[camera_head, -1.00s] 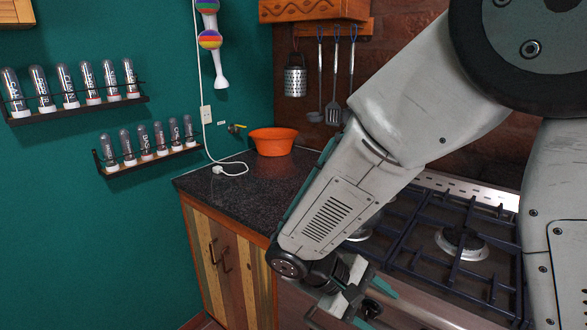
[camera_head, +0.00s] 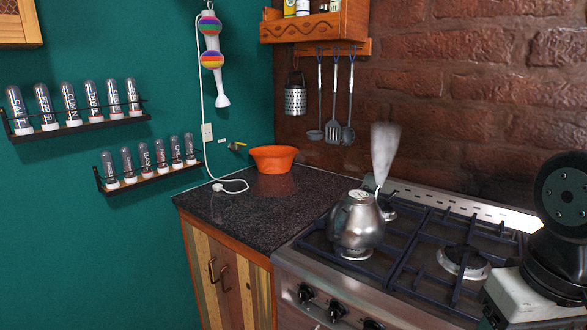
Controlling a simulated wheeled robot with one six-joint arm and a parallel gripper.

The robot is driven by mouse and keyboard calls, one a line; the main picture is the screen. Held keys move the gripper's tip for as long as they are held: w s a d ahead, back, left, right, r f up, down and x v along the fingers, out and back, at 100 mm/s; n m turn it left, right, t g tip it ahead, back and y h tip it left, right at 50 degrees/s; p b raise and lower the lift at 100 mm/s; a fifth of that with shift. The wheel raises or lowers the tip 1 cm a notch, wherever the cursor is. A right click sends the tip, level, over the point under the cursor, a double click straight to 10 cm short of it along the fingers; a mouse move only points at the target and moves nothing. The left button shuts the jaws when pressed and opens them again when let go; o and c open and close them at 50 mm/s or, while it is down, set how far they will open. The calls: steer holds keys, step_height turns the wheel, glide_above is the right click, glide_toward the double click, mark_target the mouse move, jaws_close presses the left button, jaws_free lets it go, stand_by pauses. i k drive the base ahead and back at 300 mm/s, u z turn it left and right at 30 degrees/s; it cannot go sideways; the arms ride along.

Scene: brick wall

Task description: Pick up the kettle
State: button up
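A shiny metal kettle (camera_head: 356,226) stands upright on the left part of the gas stove (camera_head: 427,262), over a burner grate. A white plume of steam (camera_head: 384,152) rises from its spout at the right. A part of my arm shows at the lower right edge, well to the right of the kettle and apart from it. My gripper is outside the picture, so its fingers are hidden from me.
A dark countertop (camera_head: 262,200) lies left of the stove, with an orange bowl (camera_head: 273,158) and a white cord on it. Utensils and a grater (camera_head: 295,95) hang on the brick wall behind. Stove knobs line the front. The countertop's middle is clear.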

mark_target(352, 226)
steer(key=k, duration=1.3)
steer(key=u, duration=0.65)
steer(key=i, duration=1.65)
steer(key=z, duration=0.7)
